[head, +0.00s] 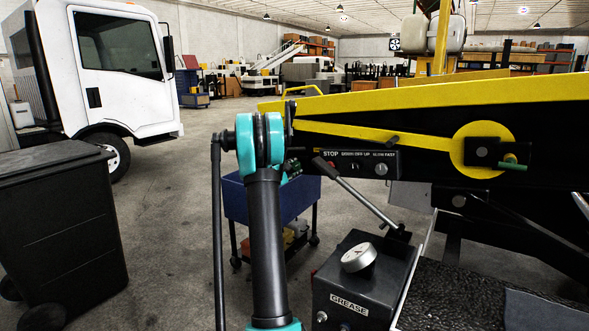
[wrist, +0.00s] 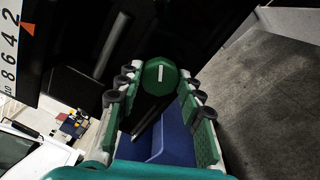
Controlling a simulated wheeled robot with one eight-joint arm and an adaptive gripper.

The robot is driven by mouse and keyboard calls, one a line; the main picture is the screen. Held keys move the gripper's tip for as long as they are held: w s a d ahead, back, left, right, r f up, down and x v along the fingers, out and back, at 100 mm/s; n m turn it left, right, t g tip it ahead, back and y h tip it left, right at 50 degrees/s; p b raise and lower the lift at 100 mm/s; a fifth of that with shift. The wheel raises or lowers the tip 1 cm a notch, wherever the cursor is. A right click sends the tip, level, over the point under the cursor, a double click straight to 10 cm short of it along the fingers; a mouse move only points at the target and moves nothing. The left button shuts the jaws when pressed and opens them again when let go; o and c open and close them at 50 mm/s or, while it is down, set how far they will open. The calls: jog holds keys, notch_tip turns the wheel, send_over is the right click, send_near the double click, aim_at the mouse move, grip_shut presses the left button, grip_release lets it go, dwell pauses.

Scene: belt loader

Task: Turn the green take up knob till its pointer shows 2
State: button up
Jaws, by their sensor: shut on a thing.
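The green take up knob (wrist: 160,74) is in the wrist view, a round cap with a white line on its face. At the upper left of that view is a white scale (wrist: 12,58) numbered 2 to 10. Its orange pointer (wrist: 27,28) stands between 2 and 4; the exact reading is hard to tell. In the head view my arm hides the knob and the scale.
The belt loader's yellow boom (head: 430,97) and black control panel (head: 355,164) are right of my arm. A lever (head: 360,203) and grease box (head: 352,285) stand below. A blue cart (head: 248,202) is behind my arm. A black bin (head: 62,225) is left.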

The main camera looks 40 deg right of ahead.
jog(key=shift+a, duration=0.1)
jog(key=o, duration=1.2)
jog(key=shift+c, duration=0.2)
jog(key=v, duration=1.2)
jog(key=shift+f, duration=0.1)
